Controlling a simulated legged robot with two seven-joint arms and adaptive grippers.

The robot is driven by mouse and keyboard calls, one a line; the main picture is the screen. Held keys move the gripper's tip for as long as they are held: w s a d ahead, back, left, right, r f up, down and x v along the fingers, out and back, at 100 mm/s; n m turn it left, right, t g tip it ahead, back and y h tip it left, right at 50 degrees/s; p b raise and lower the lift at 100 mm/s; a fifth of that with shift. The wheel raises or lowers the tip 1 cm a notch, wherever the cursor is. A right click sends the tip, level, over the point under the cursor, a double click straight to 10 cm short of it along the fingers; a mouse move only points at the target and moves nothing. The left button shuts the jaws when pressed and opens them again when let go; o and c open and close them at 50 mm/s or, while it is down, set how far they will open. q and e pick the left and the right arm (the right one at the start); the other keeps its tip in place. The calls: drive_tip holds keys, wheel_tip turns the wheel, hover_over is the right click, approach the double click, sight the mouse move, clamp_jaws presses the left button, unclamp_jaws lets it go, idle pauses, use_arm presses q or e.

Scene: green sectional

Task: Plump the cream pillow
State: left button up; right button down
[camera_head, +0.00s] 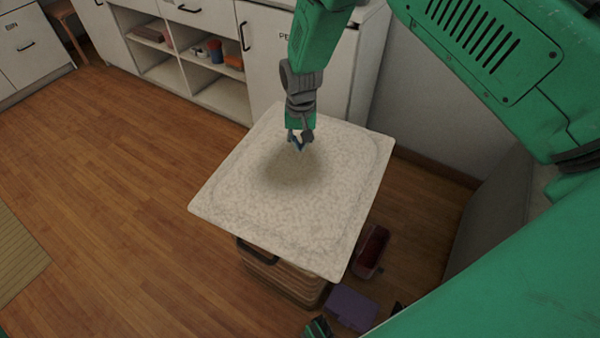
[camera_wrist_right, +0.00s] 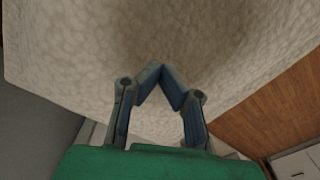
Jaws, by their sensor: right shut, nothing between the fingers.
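The cream pillow (camera_head: 300,205) is a broad, flat, mottled square with rounded corners. It lies on top of a slatted crate, and its surface also fills much of the right wrist view (camera_wrist_right: 225,45). My right gripper (camera_head: 299,146) is over the far part of the pillow, pointing down, with its fingertips together and nothing between them. Its fingertips also meet in the wrist view (camera_wrist_right: 160,68). A dark shaded patch lies on the pillow just below them. I cannot tell whether they touch it. A small green and dark piece at the bottom edge may be my left gripper (camera_head: 318,328), mostly cut off.
The slatted crate (camera_head: 275,275) under the pillow stands on the wooden floor. A dark red bin (camera_head: 371,250) and a purple box (camera_head: 351,307) are beside it. White cabinets with open shelves (camera_head: 222,98) stand behind. The floor to the left is clear up to a mat (camera_head: 16,255).

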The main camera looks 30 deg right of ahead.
drive_tip(key=shift+f+b, duration=0.3)
drive_tip(key=shift+f, duration=0.3)
drive_tip(key=shift+f, duration=0.1)
idle(0.6)
drive_tip(key=shift+r+p, duration=0.7)
drive_tip(key=shift+r, duration=0.1)
drive_tip(key=shift+r+p, duration=0.35)
drive_tip(key=shift+r, duration=0.2)
wheel_tip(320, 180, up, 6)
drive_tip(key=p, duration=0.4)
drive_tip(key=shift+p, duration=0.3)
